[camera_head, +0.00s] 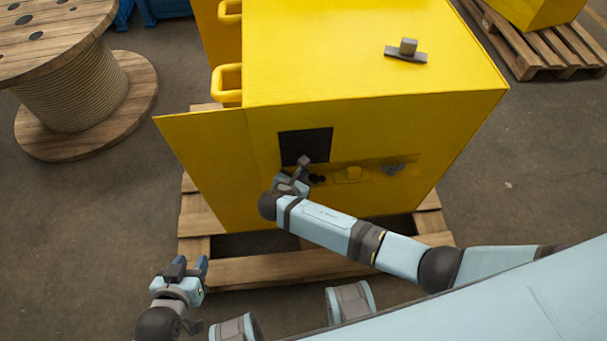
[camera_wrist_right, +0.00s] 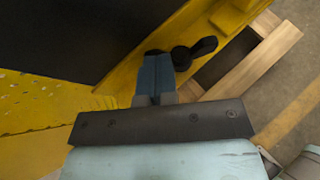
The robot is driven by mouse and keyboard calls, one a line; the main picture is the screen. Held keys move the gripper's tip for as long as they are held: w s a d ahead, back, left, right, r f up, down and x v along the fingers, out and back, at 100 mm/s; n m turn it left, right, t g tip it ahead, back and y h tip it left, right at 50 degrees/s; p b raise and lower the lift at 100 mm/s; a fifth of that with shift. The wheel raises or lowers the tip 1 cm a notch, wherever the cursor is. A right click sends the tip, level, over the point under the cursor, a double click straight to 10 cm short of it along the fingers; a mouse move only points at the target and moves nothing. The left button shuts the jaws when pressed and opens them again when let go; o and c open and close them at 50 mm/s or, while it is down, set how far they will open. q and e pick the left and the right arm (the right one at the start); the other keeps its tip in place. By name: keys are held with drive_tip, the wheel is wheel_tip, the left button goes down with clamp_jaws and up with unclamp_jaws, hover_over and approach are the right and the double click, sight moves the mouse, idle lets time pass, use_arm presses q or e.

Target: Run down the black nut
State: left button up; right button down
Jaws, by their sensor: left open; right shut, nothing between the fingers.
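A black part (camera_head: 317,179), which looks like the black nut, sits at the yellow cabinet's (camera_head: 375,70) front face, just below the dark square panel (camera_head: 305,146). In the right wrist view a black knob-like part with a lobed end (camera_wrist_right: 192,52) lies just right of my fingers. My right gripper (camera_head: 297,181) is shut and empty, close beside the black part. Its blue fingers (camera_wrist_right: 155,76) also show in the right wrist view; I cannot tell whether they touch it. My left gripper (camera_head: 188,268) is open and empty, low at the left, away from the cabinet.
The ledge also holds a yellow block (camera_head: 354,173) and a dark grey part (camera_head: 393,169). An open yellow door (camera_head: 205,160) sticks out left. A grey part (camera_head: 406,52) lies on top. A wooden pallet (camera_head: 275,268) is underneath; a cable spool (camera_head: 75,85) stands at the left.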

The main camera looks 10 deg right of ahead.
drive_tip(key=shift+w+m+g+h+p, duration=0.25)
drive_tip(key=shift+m+g+h, duration=0.2)
drive_tip(key=shift+m+g, duration=0.25)
drive_tip(key=shift+w+m+g+h+p, duration=0.15)
drive_tip(key=shift+w+m+g+h, duration=0.15)
drive_tip(key=shift+m+g+h, duration=0.35)
drive_tip(key=shift+m, duration=0.35)
